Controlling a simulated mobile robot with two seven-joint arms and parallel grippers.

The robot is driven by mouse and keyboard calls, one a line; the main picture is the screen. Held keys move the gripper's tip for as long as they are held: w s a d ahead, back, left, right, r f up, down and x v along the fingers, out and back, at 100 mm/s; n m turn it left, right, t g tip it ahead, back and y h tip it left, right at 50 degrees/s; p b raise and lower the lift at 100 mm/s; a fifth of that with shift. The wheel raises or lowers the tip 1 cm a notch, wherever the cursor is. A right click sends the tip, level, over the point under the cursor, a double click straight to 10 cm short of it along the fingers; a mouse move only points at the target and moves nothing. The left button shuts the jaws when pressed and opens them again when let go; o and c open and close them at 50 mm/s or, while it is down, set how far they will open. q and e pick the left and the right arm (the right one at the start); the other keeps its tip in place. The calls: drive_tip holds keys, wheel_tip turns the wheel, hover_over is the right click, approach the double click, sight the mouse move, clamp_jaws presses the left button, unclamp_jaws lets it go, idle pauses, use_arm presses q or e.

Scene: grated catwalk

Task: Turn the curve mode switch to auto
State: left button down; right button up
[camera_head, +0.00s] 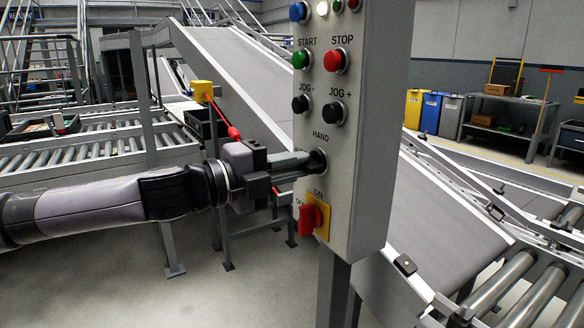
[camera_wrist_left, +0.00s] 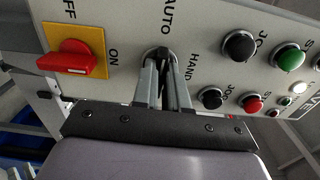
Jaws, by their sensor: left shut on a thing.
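The grey control panel (camera_head: 368,130) stands upright on a post, right of centre in the head view. The curve mode switch (camera_head: 319,158) is a black knob on its face, just below the word HAND. The wrist view shows the switch (camera_wrist_left: 158,53) between the printed words AUTO and HAND. My left gripper (camera_head: 308,162) comes in from the left and is shut on this knob. The fingers (camera_wrist_left: 161,70) hide most of it, so I cannot tell which way it points. My right gripper is not in view.
A red rotary switch (camera_head: 312,218) on a yellow plate sits just below the gripper. Black jog buttons (camera_head: 301,104) and green (camera_head: 301,60) and red (camera_head: 335,61) buttons sit above. A sloping conveyor (camera_head: 440,215) runs behind the panel.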

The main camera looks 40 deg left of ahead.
use_arm(q)
drive_tip(key=shift+n, duration=0.3)
drive_tip(key=c, duration=1.2)
unclamp_jaws()
drive_tip(key=shift+o, duration=0.2)
drive_tip(key=b+v, duration=0.7)
drive_tip(key=b, duration=0.2)
drive_tip(key=shift+s, duration=0.15)
